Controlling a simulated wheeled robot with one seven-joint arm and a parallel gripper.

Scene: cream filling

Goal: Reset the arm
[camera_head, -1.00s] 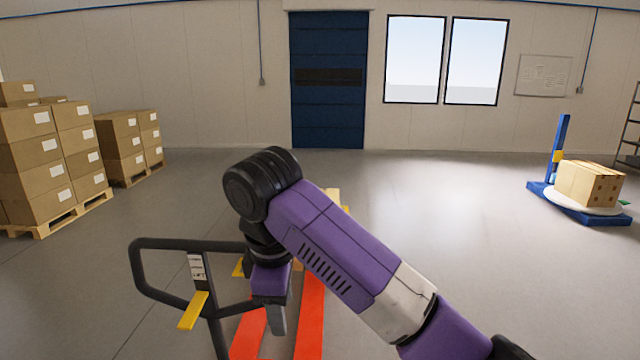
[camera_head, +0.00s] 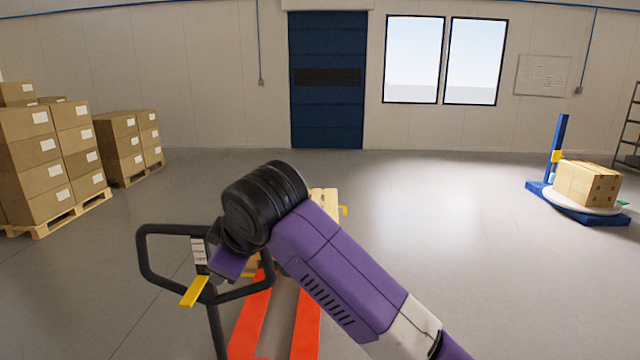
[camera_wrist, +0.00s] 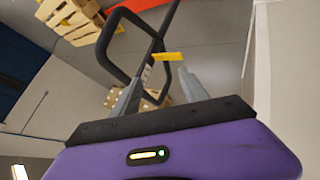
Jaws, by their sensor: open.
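My purple arm bends in front of the camera in the head view. My gripper shows in the wrist view (camera_wrist: 160,82) with its two grey fingers spread apart and nothing between them. The black loop handle of a pallet jack (camera_head: 170,230) stands at the left of my arm, with a yellow lever (camera_head: 194,291) on it. In the wrist view the handle (camera_wrist: 112,45) and yellow lever (camera_wrist: 160,56) appear beyond the fingers. The fingertips are hidden in the head view, so I cannot tell how far they are from the handle.
The jack's orange forks (camera_head: 307,325) lie below my arm, with a wooden pallet (camera_head: 325,200) beyond. Stacked cartons (camera_head: 35,150) stand at left. A blue turntable machine (camera_head: 590,217) holds a carton (camera_head: 588,184) at right.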

